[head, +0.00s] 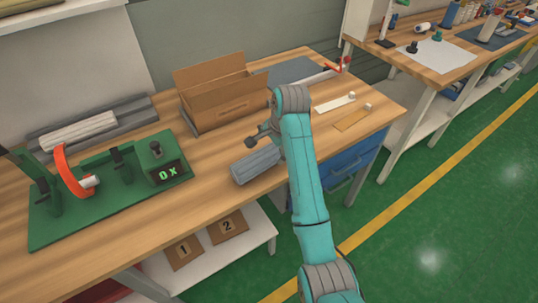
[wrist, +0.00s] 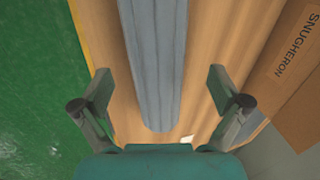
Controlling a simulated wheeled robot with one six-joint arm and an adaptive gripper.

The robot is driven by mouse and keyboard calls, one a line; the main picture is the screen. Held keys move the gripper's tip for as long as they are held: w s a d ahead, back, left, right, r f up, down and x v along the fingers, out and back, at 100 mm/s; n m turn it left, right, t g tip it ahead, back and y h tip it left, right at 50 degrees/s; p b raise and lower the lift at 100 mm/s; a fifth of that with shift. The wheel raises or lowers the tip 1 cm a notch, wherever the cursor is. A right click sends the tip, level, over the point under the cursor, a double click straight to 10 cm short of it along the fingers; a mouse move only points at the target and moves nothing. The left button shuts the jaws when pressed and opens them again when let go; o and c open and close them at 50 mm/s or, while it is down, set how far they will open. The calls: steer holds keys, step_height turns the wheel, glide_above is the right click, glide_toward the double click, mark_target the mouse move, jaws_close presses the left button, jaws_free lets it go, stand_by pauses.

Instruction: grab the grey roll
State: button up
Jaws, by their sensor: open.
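The grey roll (head: 254,165) lies on the wooden workbench near its front edge, partly behind my arm in the head view. In the wrist view the grey roll (wrist: 153,50) runs from the top edge down to a near end between my fingers. My gripper (wrist: 161,78) is open, with one finger on each side of the roll and a visible gap on both sides. In the head view my gripper (head: 263,138) shows by the roll, partly hidden by my own wrist. I cannot tell its exact height above the bench.
An open cardboard box (head: 222,108) stands behind the roll. Flat strips (head: 335,103) lie to the right. The green floor is clear.

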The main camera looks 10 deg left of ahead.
mark_target(268, 156)
steer(key=shift+s+x, duration=0.15)
steer(key=shift+x, duration=1.25)
steer(key=shift+s+x, duration=0.1)
steer(key=shift+x, duration=1.25)
steer(key=c, duration=1.5)
